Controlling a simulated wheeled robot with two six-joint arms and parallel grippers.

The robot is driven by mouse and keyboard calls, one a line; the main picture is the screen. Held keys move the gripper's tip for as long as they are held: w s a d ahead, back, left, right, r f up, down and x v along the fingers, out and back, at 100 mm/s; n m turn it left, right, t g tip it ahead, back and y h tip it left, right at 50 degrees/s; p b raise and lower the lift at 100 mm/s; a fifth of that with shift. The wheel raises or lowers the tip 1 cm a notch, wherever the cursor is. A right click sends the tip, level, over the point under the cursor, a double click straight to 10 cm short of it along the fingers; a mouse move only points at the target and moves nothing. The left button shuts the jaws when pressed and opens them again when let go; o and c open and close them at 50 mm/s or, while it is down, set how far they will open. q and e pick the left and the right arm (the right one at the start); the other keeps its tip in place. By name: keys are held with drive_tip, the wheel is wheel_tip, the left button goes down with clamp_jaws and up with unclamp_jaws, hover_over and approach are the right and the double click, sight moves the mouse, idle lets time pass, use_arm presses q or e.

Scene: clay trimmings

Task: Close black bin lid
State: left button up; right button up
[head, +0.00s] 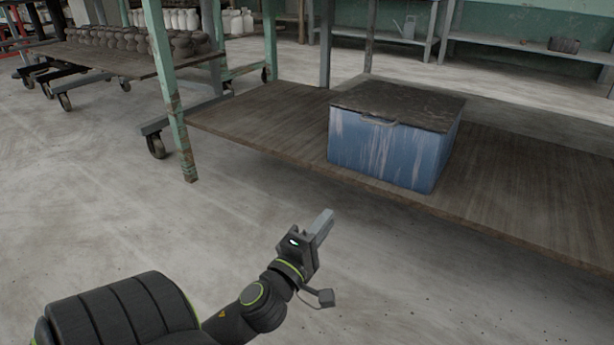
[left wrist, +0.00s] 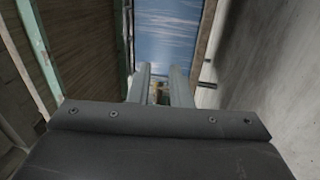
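A blue bin (head: 385,150) with pale streaks stands on the wooden lower shelf. Its black lid (head: 400,103) lies flat across the top and looks shut, with a grey handle (head: 378,120) at the front edge. My left gripper (head: 322,224) is in front of the shelf, apart from the bin and below the lid. In the left wrist view, the two fingers of my left gripper (left wrist: 160,84) stand apart with a gap between them and nothing held. The blue bin's side (left wrist: 166,35) shows beyond them. My right gripper is not in view.
The wooden shelf (head: 270,125) has a long front edge and a green post (head: 168,80) at its left end. A wheeled cart (head: 110,60) with several dark pots stands at the back left. The concrete floor (head: 110,200) in front is clear.

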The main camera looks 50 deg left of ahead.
use_arm(q)
drive_tip(key=b+v, duration=0.1)
drive_tip(key=v, duration=0.5)
idle(0.5)
